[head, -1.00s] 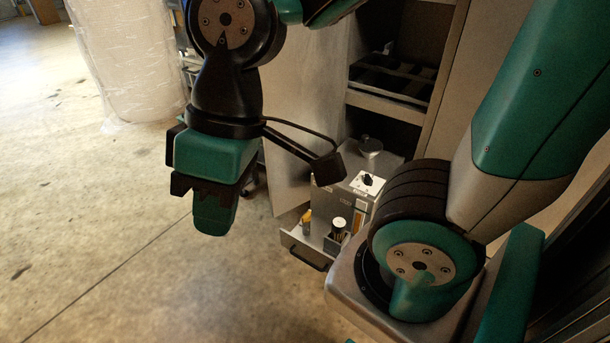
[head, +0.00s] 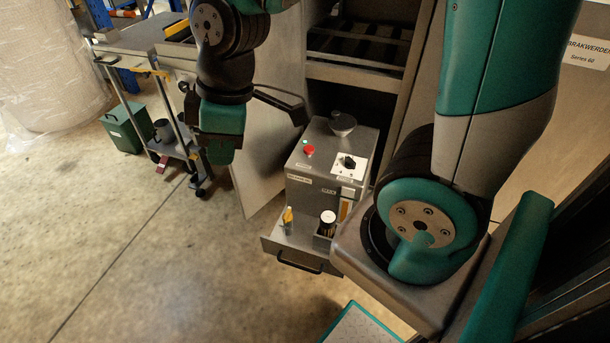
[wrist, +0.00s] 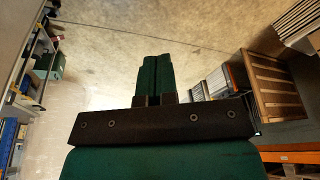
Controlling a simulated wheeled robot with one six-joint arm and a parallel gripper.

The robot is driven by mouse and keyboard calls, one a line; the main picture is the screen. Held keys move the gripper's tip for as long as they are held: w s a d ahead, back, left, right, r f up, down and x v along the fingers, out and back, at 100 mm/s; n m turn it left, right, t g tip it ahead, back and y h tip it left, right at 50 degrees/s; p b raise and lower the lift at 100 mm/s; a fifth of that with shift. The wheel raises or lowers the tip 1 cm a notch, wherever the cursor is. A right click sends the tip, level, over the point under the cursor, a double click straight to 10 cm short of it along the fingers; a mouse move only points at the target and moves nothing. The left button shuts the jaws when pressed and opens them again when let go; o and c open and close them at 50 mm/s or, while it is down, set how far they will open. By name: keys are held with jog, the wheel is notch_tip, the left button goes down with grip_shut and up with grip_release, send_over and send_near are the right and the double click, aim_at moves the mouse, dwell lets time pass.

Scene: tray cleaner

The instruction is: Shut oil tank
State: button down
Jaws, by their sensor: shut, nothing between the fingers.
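A grey metal box unit (head: 313,170) stands at the foot of the open cabinet, with a red button (head: 309,150) and a black knob (head: 347,163) on top. A round, dark cap-like piece (head: 342,123) sits tilted at its top rear; I cannot tell if this is the oil tank's lid. A pulled-out drawer (head: 290,257) at its base holds a small yellow-topped bottle (head: 288,220) and a black canister with a pale top (head: 328,222). My gripper (head: 220,152) hangs left of the unit, apart from it, shut and empty. Its closed teal fingers (wrist: 156,75) show in the wrist view.
An open cabinet door (head: 262,160) stands between my gripper and the cabinet shelf (head: 360,75). A wheeled cart (head: 165,115) and a green bin (head: 127,127) are at the left. A wrapped pale roll (head: 50,70) stands far left.

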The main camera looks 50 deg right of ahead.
jog(key=w+d+f+n+h+b, duration=0.1)
jog(key=w+d+f+n, duration=0.1)
jog(key=w+d+f, duration=0.3)
jog(key=w+d+f+n+h+b, duration=0.1)
jog(key=d+f+n+h+b, duration=0.1)
jog(key=d+f, duration=0.35)
jog(key=n+h+b, duration=0.4)
jog(key=n, duration=0.4)
send_over(304, 179)
jog(key=s+a, duration=0.1)
jog(key=a, duration=0.1)
jog(key=shift+f, duration=11.85)
jog(key=shift+d, duration=0.1)
